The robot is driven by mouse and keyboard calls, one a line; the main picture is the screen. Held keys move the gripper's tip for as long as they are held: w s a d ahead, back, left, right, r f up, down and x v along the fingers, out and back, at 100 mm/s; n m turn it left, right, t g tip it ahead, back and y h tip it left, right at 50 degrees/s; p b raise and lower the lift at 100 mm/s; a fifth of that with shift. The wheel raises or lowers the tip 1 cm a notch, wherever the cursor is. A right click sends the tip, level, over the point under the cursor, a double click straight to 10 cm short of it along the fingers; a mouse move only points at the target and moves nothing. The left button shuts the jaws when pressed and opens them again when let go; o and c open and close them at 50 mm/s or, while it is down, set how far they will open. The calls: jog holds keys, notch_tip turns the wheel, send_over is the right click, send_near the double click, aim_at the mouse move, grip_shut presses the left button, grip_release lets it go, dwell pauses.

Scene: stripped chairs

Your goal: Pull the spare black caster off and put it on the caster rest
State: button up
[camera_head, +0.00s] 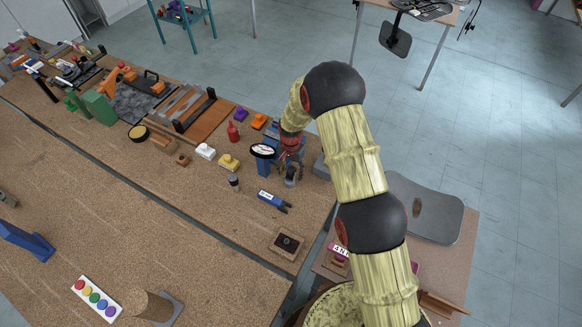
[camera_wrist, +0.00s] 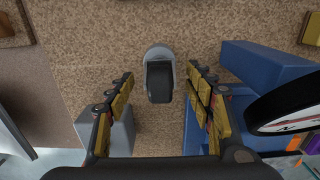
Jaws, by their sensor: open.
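A black caster wheel (camera_wrist: 159,82) in a grey housing shows in the wrist view, near the middle between my fingertips. My gripper (camera_wrist: 160,73) is open, with one finger to each side of the caster and visible gaps between. In the head view my gripper (camera_head: 291,168) is low over the bench's right end, beside a blue stand (camera_head: 264,167); the caster there is mostly hidden by it. A square wooden pad (camera_head: 288,243) with a dark centre lies nearer the bench corner. I cannot tell whether it is the caster rest.
A blue block (camera_wrist: 258,60) and a round dial (camera_wrist: 290,105) are close to my right finger in the wrist view. A grey block (camera_wrist: 120,135) is by the left finger. A blue tool (camera_head: 272,199) and a small dark cylinder (camera_head: 233,182) lie nearby on the bench.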

jog(key=shift+c, duration=0.9)
jog(key=c, duration=1.2)
grip_shut()
jog(key=shift+w+r, duration=0.1)
jog(key=shift+r, duration=0.5)
jog(key=o, duration=0.7)
grip_release()
jog(key=c, duration=0.6)
grip_shut()
jog(key=shift+r, duration=0.55)
